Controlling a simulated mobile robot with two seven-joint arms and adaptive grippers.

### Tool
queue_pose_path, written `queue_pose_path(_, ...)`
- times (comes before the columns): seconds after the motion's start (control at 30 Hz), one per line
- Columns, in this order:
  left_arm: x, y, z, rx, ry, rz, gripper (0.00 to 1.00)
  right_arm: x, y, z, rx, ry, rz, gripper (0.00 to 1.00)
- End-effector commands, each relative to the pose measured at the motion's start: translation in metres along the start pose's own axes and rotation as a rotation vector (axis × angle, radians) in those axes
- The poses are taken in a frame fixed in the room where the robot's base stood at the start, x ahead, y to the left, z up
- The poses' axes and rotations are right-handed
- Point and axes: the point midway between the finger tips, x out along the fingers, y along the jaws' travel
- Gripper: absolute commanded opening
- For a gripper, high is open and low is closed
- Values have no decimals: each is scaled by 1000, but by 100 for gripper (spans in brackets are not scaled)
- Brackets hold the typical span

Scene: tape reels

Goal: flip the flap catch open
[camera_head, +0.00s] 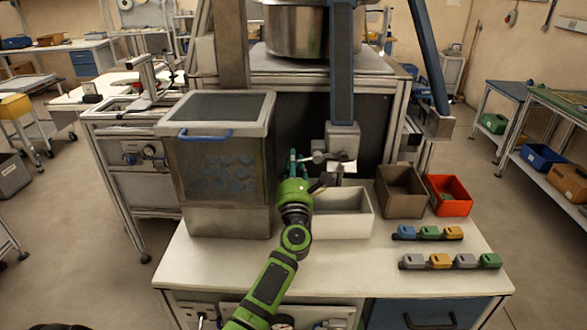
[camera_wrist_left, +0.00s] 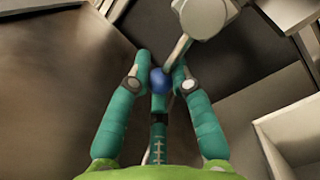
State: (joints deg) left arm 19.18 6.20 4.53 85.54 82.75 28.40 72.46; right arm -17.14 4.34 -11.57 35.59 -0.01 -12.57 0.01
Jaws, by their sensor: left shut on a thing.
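The flap catch shows in the left wrist view as a pale metal lever (camera_wrist_left: 180,48) running from a round hub (camera_wrist_left: 204,14) down to a blue ball knob (camera_wrist_left: 160,82). In the head view its pale lever (camera_head: 319,158) is small, beside a grey housing (camera_head: 342,142) on the blue post. My left gripper (camera_head: 294,163) reaches up to the lever's left end. In the left wrist view its teal fingers (camera_wrist_left: 160,78) are closed around the blue knob, one on each side. The gripper hides the knob in the head view. My right gripper is not in view.
A steel-and-glass bin (camera_head: 228,221) with a blue handle stands close left of my gripper. A white open box (camera_head: 341,225) is below right, then brown (camera_head: 402,200) and red (camera_head: 450,206) boxes. Coloured blocks (camera_head: 430,233) lie at the front right of the white bench (camera_head: 300,270).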

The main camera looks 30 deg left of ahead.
Motion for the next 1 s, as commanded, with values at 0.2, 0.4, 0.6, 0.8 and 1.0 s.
queue_pose_path(0.2, 0, -1, -1, -36, 6, 11, 0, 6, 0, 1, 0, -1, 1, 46)
queue_pose_path(0.4, 0, 0, -1, -35, 6, 10, 30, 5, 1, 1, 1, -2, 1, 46)
queue_pose_path(0.6, 0, -1, -1, -34, 6, 10, 46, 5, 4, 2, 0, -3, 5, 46)
queue_pose_path(0.8, -2, -1, -1, -33, 6, 9, 46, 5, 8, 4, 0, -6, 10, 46)
queue_pose_path(1.0, -25, -2, -2, -35, 8, 7, 46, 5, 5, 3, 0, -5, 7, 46)
